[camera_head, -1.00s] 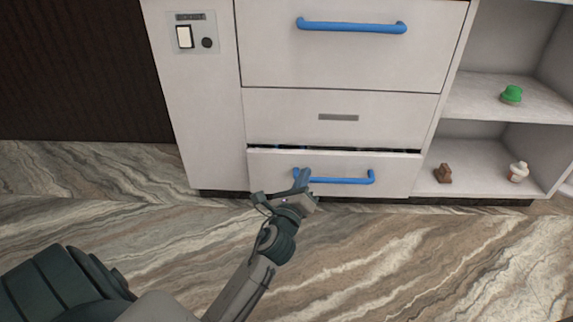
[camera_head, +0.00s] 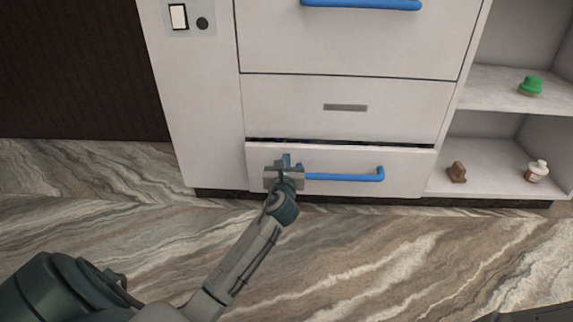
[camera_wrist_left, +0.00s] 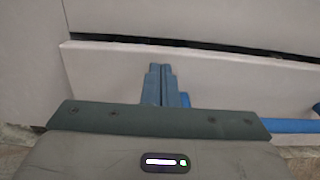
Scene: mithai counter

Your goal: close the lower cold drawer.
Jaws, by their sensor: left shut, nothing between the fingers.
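The lower cold drawer (camera_head: 400,164) is the bottom white drawer of the cabinet, with a blue bar handle (camera_head: 345,177). A narrow dark gap shows along its top edge, so it stands slightly open. My left gripper (camera_head: 286,160) is shut and empty, in front of the left part of the drawer front, at the handle's left end. In the left wrist view its blue fingers (camera_wrist_left: 161,85) lie together before the drawer front (camera_wrist_left: 110,75), and part of the handle (camera_wrist_left: 290,126) shows to the right. Whether the fingertips touch the drawer cannot be told. My right gripper is not in view.
Above are a closed white panel with a grey plate (camera_head: 345,107) and a drawer with a blue handle (camera_head: 362,3). Open shelves at the right hold a green item (camera_head: 531,85), a brown item (camera_head: 457,172) and a small white bottle (camera_head: 537,171). The marbled floor is clear.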

